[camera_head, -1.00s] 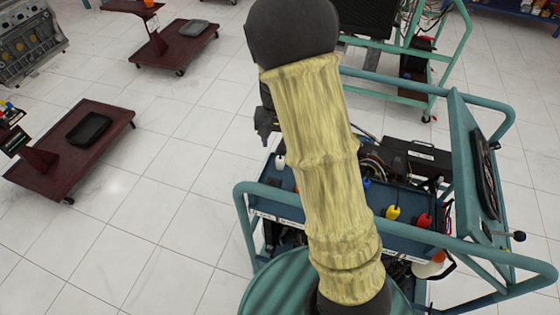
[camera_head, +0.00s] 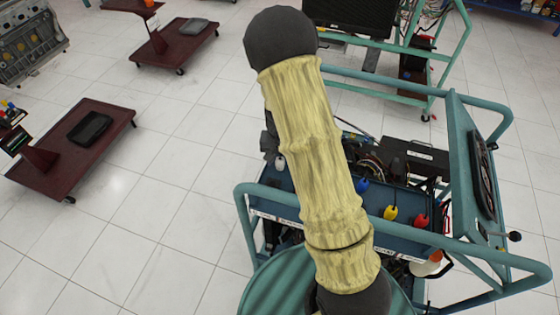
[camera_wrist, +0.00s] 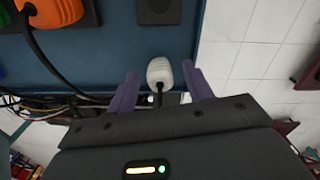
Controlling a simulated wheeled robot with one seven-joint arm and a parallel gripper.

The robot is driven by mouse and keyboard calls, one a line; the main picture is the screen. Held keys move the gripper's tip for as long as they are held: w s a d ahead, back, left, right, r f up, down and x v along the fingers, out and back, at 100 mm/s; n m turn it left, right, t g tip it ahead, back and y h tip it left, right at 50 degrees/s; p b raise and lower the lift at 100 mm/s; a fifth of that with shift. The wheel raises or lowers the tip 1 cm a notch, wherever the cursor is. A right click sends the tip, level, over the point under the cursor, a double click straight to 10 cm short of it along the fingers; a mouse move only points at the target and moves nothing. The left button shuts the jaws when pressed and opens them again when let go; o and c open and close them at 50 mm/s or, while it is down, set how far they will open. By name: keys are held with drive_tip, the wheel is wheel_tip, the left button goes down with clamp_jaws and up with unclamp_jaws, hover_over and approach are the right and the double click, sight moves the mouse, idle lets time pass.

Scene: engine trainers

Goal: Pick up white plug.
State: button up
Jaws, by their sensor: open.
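The white plug (camera_head: 280,163) sits near the left end of the blue panel on the green-framed engine trainer. In the wrist view the white plug (camera_wrist: 159,71) lies between the two purple fingers, with a dark cable running from it toward the gripper body. My gripper (camera_wrist: 160,80) is open, with a finger on each side of the plug and a gap visible on both sides. I cannot tell how far the fingertips reach in depth. In the head view my gripper is mostly hidden behind my arm, beside the white plug.
The blue panel also bears a yellow plug (camera_head: 390,213), a red plug (camera_head: 420,220) and a blue plug (camera_head: 362,185). The trainer's green rail (camera_head: 400,235) runs along the front.

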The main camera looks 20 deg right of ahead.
drive_tip(key=shift+f, duration=0.5)
drive_tip(key=shift+c, duration=0.4)
drive_tip(key=c, duration=1)
